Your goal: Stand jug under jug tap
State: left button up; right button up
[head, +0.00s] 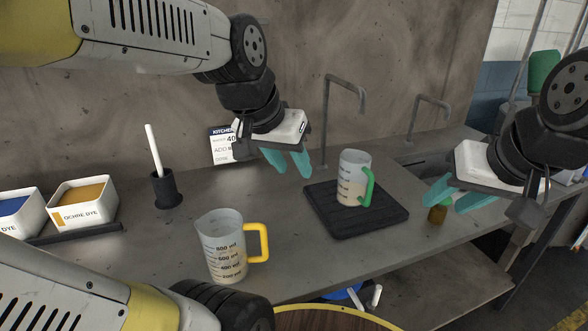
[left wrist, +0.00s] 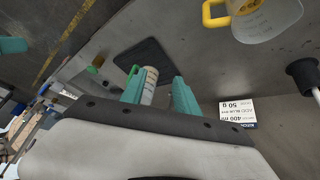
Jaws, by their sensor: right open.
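A clear jug with a green handle (head: 352,178) stands upright on a black mat (head: 330,212), pale liquid inside. A bent pipe tap (head: 345,82) rises behind it; whether its outlet is directly above the jug I cannot tell. Another clear jug with a yellow handle (head: 222,250) stands upright on the bare counter, front left; part of it shows in the left wrist view (left wrist: 268,18). My left gripper (head: 289,162) is open and empty above the counter, left of the green-handled jug.
A second bent pipe (head: 432,98) stands further right. A white card (head: 222,147) leans at the wall. A black holder with a white rod (head: 166,189) and a tub of ochre dye (head: 84,205) stand left. Counter between the yellow-handled jug and the mat is clear.

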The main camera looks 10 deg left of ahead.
pick_arm(q)
jog(key=s, duration=0.1)
jog(key=s+n, duration=0.1)
jog(key=s+a, duration=0.1)
jog(key=shift+s+a+f+n, duration=0.1)
jog(key=shift+s+f+n, duration=0.2)
jog(key=shift+s+f, duration=0.1)
